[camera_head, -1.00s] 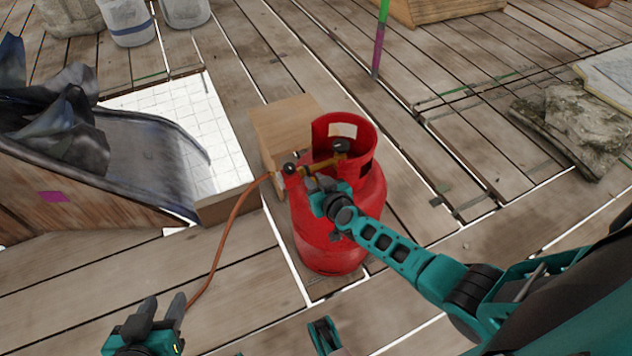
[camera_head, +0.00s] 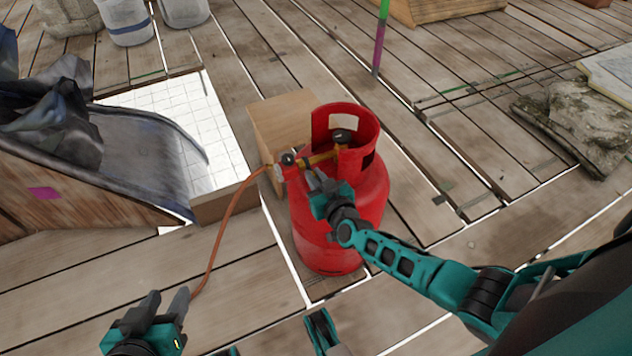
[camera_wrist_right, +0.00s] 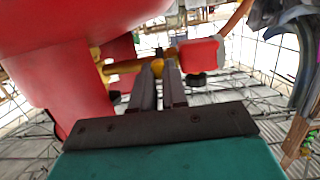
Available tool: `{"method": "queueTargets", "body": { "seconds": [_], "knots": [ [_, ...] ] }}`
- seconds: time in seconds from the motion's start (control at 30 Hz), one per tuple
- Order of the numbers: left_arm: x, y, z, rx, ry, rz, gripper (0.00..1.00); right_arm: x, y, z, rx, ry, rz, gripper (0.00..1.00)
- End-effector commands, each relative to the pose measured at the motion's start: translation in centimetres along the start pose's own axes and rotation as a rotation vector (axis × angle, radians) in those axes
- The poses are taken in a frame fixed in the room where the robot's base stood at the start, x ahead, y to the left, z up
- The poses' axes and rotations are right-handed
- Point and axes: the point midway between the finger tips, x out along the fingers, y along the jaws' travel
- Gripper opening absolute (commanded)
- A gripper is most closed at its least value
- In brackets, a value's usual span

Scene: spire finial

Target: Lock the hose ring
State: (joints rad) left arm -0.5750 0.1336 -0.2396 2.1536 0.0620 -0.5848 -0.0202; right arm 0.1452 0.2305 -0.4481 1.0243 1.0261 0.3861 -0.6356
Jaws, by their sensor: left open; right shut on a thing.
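In the wrist view the pipe (camera_wrist_right: 124,67) leads to a red block (camera_wrist_right: 199,53) at the hose end. My right gripper (camera_head: 314,178) is shut at the pipe; its fingertips (camera_wrist_right: 160,65) close on a small yellow piece (camera_wrist_right: 158,52), apparently the hose ring, mostly hidden by the fingers.
A wooden box (camera_head: 281,117) stands right behind the cylinder. A wooden crate (camera_head: 85,190) with dark sheeting is at the left, beside a white grid panel (camera_head: 200,130). Grey rock (camera_head: 572,125) lies at the right. Plank deck between is largely clear.

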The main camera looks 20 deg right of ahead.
Motion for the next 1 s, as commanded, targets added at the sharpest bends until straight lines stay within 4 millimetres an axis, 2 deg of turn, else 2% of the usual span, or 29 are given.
{"method": "queueTargets", "body": {
  "seconds": [0.17, 0.4, 1.0],
  "knots": [
    [0.3, 0.1, 0.2, 0.002, 0.004, 0.004, 0.43, 0.1, 0.3, 1.0, -0.005, 0.096, -0.001, 0.0],
    [0.5, 0.0, 0.1, 0.004, 0.003, 0.005, 0.43, 0.4, 0.5, 1.4, -0.001, 0.203, 0.008, 0.0],
    [0.5, -0.1, -0.1, 0.005, 0.007, 0.002, 0.43, 0.3, 0.4, 1.6, 0.003, 0.295, -0.006, 0.0]
  ]
}}
